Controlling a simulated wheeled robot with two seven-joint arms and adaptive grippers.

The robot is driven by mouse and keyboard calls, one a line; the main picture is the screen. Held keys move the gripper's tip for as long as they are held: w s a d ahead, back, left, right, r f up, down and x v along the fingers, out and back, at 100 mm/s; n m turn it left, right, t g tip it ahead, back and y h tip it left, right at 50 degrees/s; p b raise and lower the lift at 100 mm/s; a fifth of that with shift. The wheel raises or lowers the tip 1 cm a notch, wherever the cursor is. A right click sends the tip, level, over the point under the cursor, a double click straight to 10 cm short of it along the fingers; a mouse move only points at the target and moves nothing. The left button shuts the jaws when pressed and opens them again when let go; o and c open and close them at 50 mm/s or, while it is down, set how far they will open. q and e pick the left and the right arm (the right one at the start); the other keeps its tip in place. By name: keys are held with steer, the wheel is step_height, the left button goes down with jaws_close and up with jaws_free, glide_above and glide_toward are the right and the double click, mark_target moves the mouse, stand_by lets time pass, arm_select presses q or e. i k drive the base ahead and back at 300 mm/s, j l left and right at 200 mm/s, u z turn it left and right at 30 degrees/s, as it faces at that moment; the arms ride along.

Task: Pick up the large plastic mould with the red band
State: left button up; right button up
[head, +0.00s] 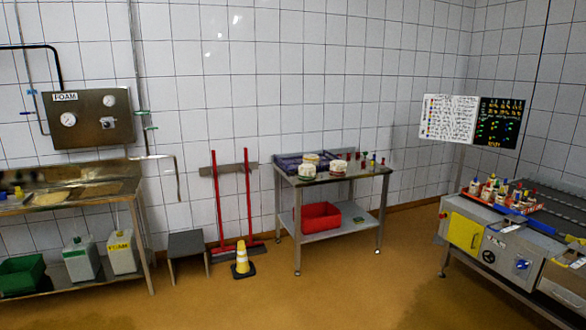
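Several whitish round moulds stand on the steel wheeled table (365,174) by the back wall. The right one (339,168) shows a reddish band low on its side. The left one (308,170) stands beside it, and another (311,158) is behind. They are small at this distance, so their size and material are hard to tell. Neither of my grippers is in view.
A dark purple crate (287,163) and small coloured items share the tabletop. A red bin (321,217) is on its lower shelf. A yellow cone (241,260) and grey stool (188,250) stand left; a conveyor machine (480,240) stands right. The floor before the table is clear.

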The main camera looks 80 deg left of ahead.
mark_target(336, 167)
steer(key=u, duration=2.5)
steer(key=i, duration=3.85)
